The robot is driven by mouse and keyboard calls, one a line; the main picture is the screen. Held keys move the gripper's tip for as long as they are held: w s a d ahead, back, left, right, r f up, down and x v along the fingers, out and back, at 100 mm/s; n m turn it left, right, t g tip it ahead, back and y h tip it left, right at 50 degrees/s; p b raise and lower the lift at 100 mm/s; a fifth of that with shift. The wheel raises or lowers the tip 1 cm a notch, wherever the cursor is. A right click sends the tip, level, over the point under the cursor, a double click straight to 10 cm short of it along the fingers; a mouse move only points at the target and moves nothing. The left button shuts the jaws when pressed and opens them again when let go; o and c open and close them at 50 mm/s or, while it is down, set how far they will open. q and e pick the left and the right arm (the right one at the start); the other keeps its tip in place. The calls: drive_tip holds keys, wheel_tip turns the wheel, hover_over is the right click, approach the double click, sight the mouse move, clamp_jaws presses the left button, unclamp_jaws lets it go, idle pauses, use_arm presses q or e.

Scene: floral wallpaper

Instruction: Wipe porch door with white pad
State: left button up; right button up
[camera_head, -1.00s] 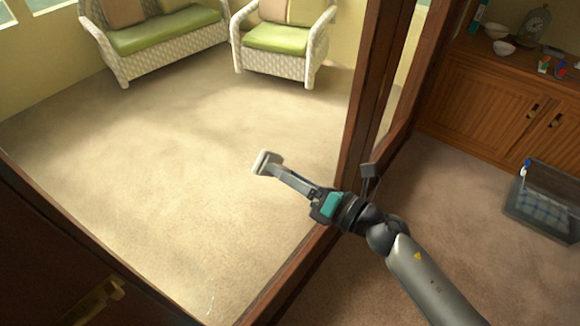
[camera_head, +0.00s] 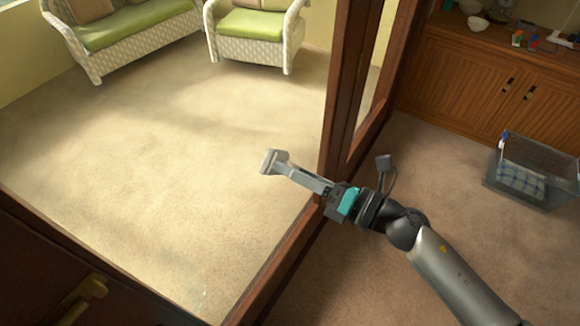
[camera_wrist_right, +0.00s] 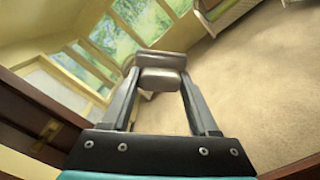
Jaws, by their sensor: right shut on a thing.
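My right gripper (camera_head: 278,168) reaches in from the lower right, in front of the glass of the porch door. In the right wrist view its two fingers (camera_wrist_right: 163,82) are shut on a small pale pad (camera_wrist_right: 160,60), which looks greyish-white. The pad (camera_head: 268,160) also shows at the fingertips in the head view. I cannot tell whether the pad touches the glass. The porch door has a dark brown wooden frame (camera_head: 341,90) and a brass handle (camera_head: 82,298) at the lower left. My left gripper is not in view.
Through the door's glass are a green-cushioned wicker sofa (camera_head: 135,25), a wicker chair (camera_head: 255,30) and bare carpet. To the right, a wooden cabinet (camera_head: 470,80) and a clear bin (camera_head: 550,170) with a checked cloth stand beside open carpet.

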drive_tip(key=v, duration=0.3)
drive_tip(key=shift+b, duration=0.3)
